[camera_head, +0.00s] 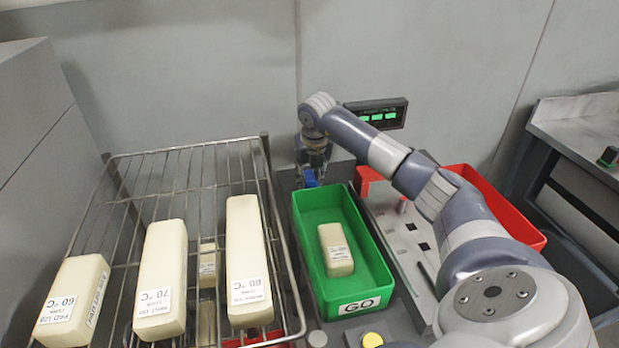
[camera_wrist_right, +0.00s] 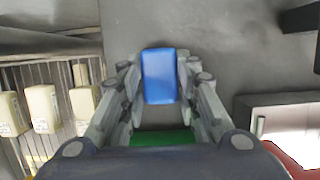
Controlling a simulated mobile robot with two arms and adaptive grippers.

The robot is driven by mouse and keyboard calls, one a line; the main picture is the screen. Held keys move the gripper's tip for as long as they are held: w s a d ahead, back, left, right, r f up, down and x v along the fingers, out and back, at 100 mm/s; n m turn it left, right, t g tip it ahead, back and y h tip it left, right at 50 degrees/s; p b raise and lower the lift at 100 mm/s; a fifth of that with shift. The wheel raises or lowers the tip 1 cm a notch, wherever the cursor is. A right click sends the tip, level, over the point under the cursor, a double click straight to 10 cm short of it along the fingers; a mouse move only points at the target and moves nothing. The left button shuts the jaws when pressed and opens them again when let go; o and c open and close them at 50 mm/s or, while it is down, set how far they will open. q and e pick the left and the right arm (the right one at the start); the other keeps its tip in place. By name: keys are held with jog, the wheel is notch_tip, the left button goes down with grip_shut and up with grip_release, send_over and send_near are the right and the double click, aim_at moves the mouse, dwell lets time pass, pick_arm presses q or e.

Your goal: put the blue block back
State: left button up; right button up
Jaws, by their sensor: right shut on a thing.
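The blue block (camera_wrist_right: 159,76) is between the fingers of my right gripper (camera_wrist_right: 160,85) in the right wrist view. The gripper is shut on it. In the head view my right gripper (camera_head: 312,170) is beyond the far end of the green bin, and a small part of the blue block (camera_head: 310,178) shows below it. Whether the block touches the surface beneath cannot be told. My left gripper is not in view.
The green bin (camera_head: 375,262), labelled GO, holds a cream block (camera_head: 336,250). A wire rack (camera_head: 190,160) with several cream blocks stands at left. A red bin (camera_head: 520,228) and a panel with slots (camera_head: 400,235) lie at right. A display (camera_head: 378,115) stands behind.

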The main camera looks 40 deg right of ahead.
jog(key=shift+f, duration=0.45)
jog(key=shift+f, duration=0.15)
jog(key=o, duration=1)
jog(key=b+v, duration=0.1)
jog(key=v, duration=1.1)
jog(key=shift+r, duration=0.2)
